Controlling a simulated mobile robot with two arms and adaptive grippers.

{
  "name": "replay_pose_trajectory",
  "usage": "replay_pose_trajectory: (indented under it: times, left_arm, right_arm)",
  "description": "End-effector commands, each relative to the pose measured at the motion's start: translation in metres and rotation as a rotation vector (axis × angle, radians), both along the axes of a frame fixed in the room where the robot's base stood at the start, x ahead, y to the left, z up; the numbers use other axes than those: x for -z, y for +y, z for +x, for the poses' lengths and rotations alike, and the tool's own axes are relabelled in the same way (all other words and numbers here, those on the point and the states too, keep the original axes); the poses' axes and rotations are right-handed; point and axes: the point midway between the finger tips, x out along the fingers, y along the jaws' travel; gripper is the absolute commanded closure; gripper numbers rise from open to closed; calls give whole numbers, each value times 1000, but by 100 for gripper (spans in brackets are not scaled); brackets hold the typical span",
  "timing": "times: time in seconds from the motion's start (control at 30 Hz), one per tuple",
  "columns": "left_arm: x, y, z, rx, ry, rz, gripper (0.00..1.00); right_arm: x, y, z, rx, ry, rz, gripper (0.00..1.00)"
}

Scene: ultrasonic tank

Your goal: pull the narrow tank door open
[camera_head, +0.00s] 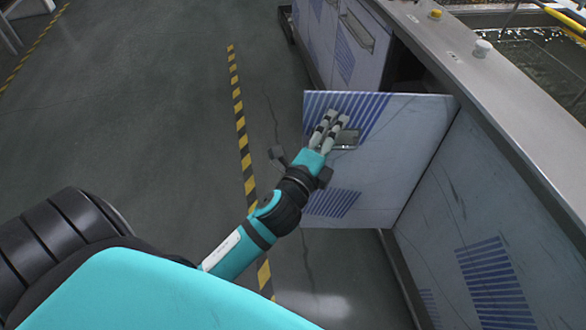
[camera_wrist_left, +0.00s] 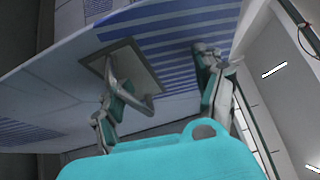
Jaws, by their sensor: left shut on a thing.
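The narrow tank door (camera_head: 385,170) is a pale panel with blue stripes. It stands swung well out from the tank front, with a dark opening (camera_head: 405,68) behind it. My left gripper (camera_head: 330,125) is at the door's handle (camera_head: 346,139), near the door's free side, and is shut on it. In the left wrist view the door (camera_wrist_left: 60,75) fills the left and middle, and the metal handle (camera_wrist_left: 128,80) sits in a recessed plate. One finger of the gripper (camera_wrist_left: 160,95) touches the handle; the contact is partly hidden. My right gripper is in neither view.
The tank's steel top (camera_head: 500,100) runs along the right, with a yellow knob (camera_head: 436,14), a white knob (camera_head: 482,48) and a liquid-filled basin (camera_head: 540,65). Another striped front panel (camera_head: 460,220) is on the near side. Grey floor with a yellow-black line (camera_head: 241,130) lies clear to the left.

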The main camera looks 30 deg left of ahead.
Motion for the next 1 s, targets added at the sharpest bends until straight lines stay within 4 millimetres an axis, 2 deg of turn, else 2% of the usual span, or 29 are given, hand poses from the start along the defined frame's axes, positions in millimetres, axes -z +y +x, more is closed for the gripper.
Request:
replay_pose_trajectory:
  times: [0.03, 0.5, 0.7, 0.83, 1.0]
  left_arm:
    - [-15, 3, -3, -3, -34, 7, 57]
    - [-9, 2, -36, -2, -33, 8, 66]
    - [-7, 1, -50, -3, -33, 10, 63]
    - [-5, 1, -59, -2, -34, 9, 62]
    - [-3, 0, -71, -3, -32, 7, 67]
  right_arm:
    - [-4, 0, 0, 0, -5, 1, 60]
    - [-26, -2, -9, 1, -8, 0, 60]
    - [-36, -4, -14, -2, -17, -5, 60]
    - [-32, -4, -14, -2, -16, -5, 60]
    - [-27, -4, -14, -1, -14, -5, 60]
